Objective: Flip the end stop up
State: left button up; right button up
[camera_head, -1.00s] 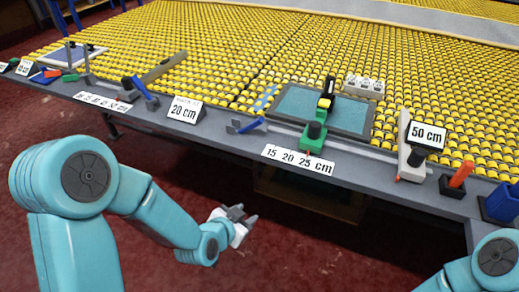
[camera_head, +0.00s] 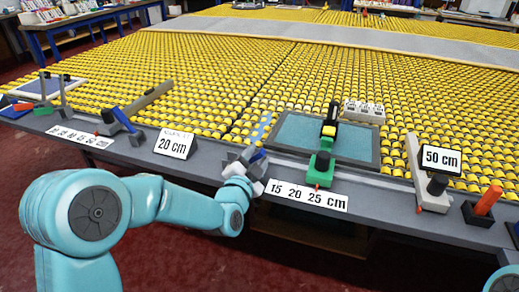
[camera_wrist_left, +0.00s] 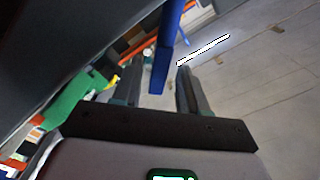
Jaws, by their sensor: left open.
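My left gripper (camera_head: 252,158) is at the front edge of the bench, between the 20 cm sign and the 15 20 25 cm label. It covers most of the small grey and blue stop there. In the left wrist view a blue bar (camera_wrist_left: 168,50), which looks like that stop's lever, lies between the two open fingers (camera_wrist_left: 158,75). I cannot tell whether they touch it. Another blue-handled lever (camera_head: 123,119) leans by the 20 cm sign (camera_head: 175,143). My right gripper is out of view.
A green and black clamp (camera_head: 321,165) stands right of my left gripper, in front of a grey-green mat (camera_head: 300,135). A white block (camera_head: 428,180) with the 50 cm sign (camera_head: 441,159) is farther right. An orange-handled tool (camera_head: 487,202) stands beyond it. Yellow rollers fill the table behind.

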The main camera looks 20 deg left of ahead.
pick_arm(q)
jog(key=shift+w+d+f, duration=0.1)
jog(key=shift+w+d, duration=0.05)
jog(key=shift+w, duration=1.35)
grip_shut()
